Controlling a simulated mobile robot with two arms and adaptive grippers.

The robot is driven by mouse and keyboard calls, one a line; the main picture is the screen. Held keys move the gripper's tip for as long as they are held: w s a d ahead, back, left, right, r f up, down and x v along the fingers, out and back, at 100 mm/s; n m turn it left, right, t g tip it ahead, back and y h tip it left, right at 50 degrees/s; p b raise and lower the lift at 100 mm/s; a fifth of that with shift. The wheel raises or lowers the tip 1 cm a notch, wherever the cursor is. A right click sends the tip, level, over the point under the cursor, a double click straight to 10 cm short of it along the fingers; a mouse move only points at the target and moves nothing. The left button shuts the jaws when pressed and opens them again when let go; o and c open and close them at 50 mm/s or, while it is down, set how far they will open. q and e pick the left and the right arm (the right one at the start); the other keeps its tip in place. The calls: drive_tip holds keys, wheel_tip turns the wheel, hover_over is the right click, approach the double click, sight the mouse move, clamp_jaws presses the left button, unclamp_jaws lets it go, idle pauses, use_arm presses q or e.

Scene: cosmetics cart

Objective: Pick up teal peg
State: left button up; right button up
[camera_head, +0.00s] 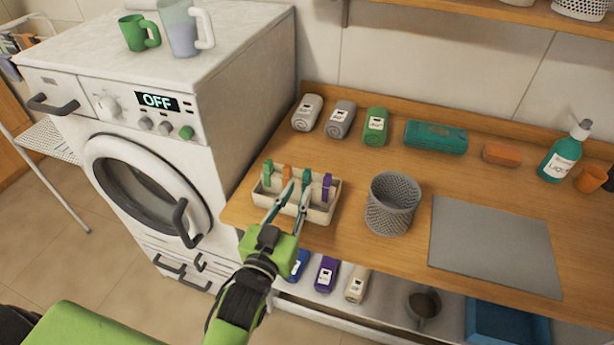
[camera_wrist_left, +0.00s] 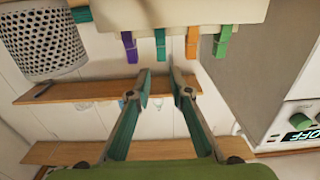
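The teal peg (camera_head: 307,177) stands upright in a cream tray (camera_head: 322,215), between an orange peg (camera_head: 286,173) and a purple peg (camera_head: 327,182). In the left wrist view the teal peg (camera_wrist_left: 160,42) shows at the tray's edge, straight ahead of the fingers. My left gripper (camera_head: 297,192) is at the front of the tray. In the left wrist view its two fingers (camera_wrist_left: 161,78) are apart with nothing between them. The fingers partly cover the tray in the head view. My right gripper is not clearly in view.
A green peg (camera_head: 267,172) stands at the tray's left end. A grey mesh cup (camera_head: 392,204) stands right of the tray, and a grey mat (camera_head: 492,243) lies beyond it. A washing machine (camera_head: 160,140) stands left of the counter.

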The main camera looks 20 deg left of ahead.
sight(306, 175)
use_arm(q)
drive_tip(key=w+p, duration=0.1)
drive_tip(key=w, duration=0.3)
drive_tip(key=shift+w, duration=0.1)
drive_tip(key=w+p, duration=0.1)
drive_tip(key=w, duration=0.2)
drive_tip(key=shift+w+f, duration=0.15)
drive_tip(key=shift+w, duration=0.05)
drive_tip(key=shift+w+f, duration=0.15)
drive_tip(key=shift+w, duration=0.25)
drive_tip(key=c, duration=0.5)
